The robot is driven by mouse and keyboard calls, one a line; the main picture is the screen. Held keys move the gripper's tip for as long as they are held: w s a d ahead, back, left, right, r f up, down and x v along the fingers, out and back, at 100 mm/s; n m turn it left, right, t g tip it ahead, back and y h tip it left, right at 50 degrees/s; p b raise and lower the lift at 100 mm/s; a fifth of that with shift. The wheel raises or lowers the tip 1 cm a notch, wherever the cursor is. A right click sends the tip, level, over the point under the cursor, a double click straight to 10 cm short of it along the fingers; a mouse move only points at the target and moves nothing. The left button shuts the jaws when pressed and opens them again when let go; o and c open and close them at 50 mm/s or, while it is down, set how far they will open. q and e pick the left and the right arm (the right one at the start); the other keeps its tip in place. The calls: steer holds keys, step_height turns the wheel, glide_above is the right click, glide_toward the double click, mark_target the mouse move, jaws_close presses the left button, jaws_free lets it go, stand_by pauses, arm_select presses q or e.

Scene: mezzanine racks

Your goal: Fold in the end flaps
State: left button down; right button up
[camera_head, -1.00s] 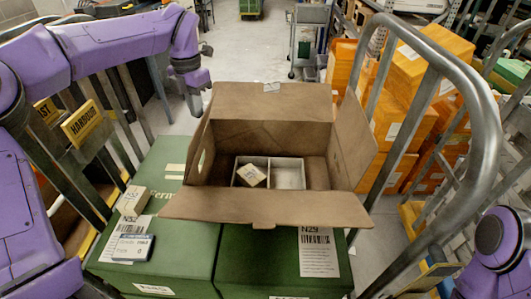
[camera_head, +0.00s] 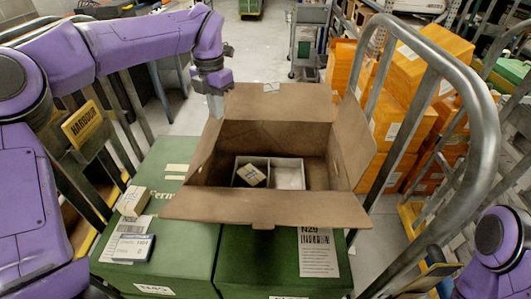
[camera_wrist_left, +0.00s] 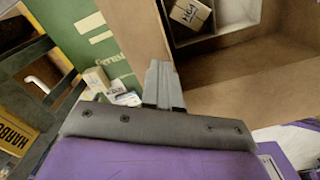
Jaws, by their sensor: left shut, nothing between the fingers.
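An open brown carton (camera_head: 262,140) stands on green boxes in the head view. Its left end flap (camera_head: 204,150) and right end flap (camera_head: 356,150) stand up, leaning outward. The long near flap (camera_head: 265,208) and far flap (camera_head: 278,103) are spread open. Inside is a white divided tray (camera_head: 289,174) with a small labelled box (camera_head: 251,175) in its left compartment. My left gripper (camera_head: 216,108) is shut and empty, pointing down by the carton's far left corner. In the left wrist view its fingers (camera_wrist_left: 163,84) are beside the brown flap edge; contact is unclear. My right gripper is out of view.
Green boxes (camera_head: 180,245) carry a small carton (camera_head: 132,201) and a label device (camera_head: 134,247) left of the open carton. A curved metal cart rail (camera_head: 484,130) rises at right. Orange boxes (camera_head: 412,70) are stacked behind it.

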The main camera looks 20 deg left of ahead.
arm_select(q)
steer(key=shift+r, duration=0.1)
step_height(320, 180, up, 7)
steer(key=p, duration=0.6)
steer(key=shift+p, duration=0.3)
